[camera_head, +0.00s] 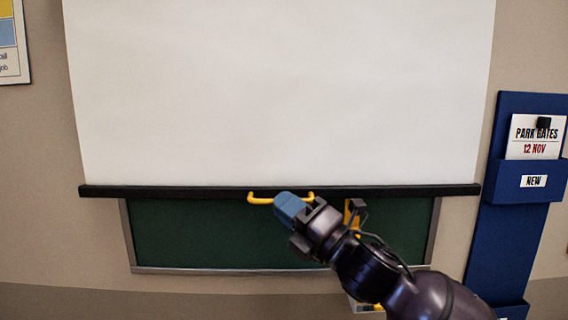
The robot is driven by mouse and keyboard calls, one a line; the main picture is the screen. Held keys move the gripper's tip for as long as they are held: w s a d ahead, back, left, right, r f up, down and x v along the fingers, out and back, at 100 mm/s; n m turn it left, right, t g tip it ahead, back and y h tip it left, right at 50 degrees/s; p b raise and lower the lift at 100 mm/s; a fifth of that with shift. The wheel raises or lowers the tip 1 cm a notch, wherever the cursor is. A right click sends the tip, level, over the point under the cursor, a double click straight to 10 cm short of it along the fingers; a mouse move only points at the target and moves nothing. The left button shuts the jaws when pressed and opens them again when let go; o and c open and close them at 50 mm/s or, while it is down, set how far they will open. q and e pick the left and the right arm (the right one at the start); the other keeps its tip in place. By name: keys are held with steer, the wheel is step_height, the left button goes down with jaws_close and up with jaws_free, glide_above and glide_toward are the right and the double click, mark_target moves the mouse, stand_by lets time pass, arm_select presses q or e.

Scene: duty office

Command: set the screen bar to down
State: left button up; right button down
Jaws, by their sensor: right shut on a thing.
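The screen bar (400,191) is a long black bar along the bottom edge of a white pull-down screen (280,90). It lies level across the upper part of a green board. A yellow handle (261,201) sticks out at the bar's middle. My right gripper (288,203) comes in from the lower right and is shut on the yellow handle. Its blue fingers hide the handle's middle part. My left gripper is not in view.
The green board (200,235) in a grey frame shows below the bar. A blue wall holder (512,230) with a "PARK GATES" card (537,137) hangs at the right. A poster (10,40) is at the upper left. A yellow thing is partly hidden behind my arm.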

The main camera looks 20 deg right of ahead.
arm_select(q)
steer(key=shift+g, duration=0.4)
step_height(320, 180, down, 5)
steer(key=b, duration=0.5)
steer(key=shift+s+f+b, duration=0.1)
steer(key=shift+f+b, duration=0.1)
steer(key=shift+b, duration=0.15)
arm_select(e)
step_height(320, 180, down, 20)
steer(key=c, duration=1.2)
jaws_free()
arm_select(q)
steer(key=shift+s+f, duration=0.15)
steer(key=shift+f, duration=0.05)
arm_select(e)
steer(key=shift+r, duration=0.1)
steer(key=v, duration=1)
steer(key=shift+s+d, duration=0.2)
steer(key=shift+s, duration=0.15)
